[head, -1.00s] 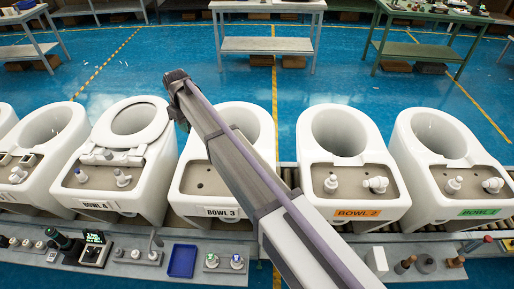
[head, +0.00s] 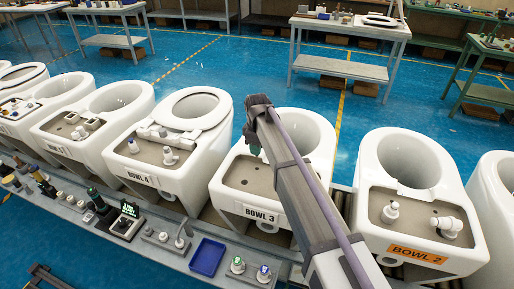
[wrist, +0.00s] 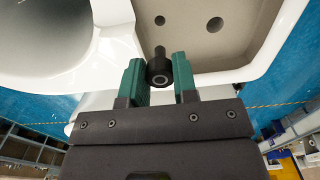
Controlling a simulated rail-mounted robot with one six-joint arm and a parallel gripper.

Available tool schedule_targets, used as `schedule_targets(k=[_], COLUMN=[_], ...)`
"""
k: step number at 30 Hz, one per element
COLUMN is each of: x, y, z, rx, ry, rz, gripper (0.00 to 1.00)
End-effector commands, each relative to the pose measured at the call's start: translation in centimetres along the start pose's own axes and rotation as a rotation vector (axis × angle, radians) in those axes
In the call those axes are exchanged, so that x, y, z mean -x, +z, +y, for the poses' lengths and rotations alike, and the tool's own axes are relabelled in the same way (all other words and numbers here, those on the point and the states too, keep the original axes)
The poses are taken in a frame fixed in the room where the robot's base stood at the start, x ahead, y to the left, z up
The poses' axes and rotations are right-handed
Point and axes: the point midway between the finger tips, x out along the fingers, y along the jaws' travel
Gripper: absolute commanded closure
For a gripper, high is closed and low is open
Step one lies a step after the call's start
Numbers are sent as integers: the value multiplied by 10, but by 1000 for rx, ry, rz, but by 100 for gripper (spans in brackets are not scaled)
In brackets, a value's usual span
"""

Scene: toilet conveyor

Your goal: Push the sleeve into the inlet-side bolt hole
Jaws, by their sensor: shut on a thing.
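My gripper (wrist: 160,84) has green fingers and is shut on a short black sleeve (wrist: 157,70), seen end-on with a narrower dark stem beyond it. In the head view my gripper (head: 254,149) is at the left part of Bowl 3 (head: 228,170), over the rim of its grey-brown deck (head: 268,180). In the wrist view the deck shows a small hole (wrist: 160,20) straight beyond the sleeve and a larger hole (wrist: 214,25) to its right. The sleeve appears apart from both holes. Its height above the deck is unclear. My arm hides part of Bowl 3.
Bowl 2 (head: 410,250) stands on the right with white fittings. A blue tray (head: 207,257) and several tools lie on the front ledge.

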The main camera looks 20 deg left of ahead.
Motion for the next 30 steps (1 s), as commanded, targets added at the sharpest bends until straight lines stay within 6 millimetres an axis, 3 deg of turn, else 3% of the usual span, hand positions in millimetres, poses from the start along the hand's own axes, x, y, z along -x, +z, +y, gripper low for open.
schedule_targets(k=[13,30], x=[-52,-53], y=[0,0], z=[0,0], rx=[-1,-1], ry=[0,0], rz=[0,0], gripper=[94,94])
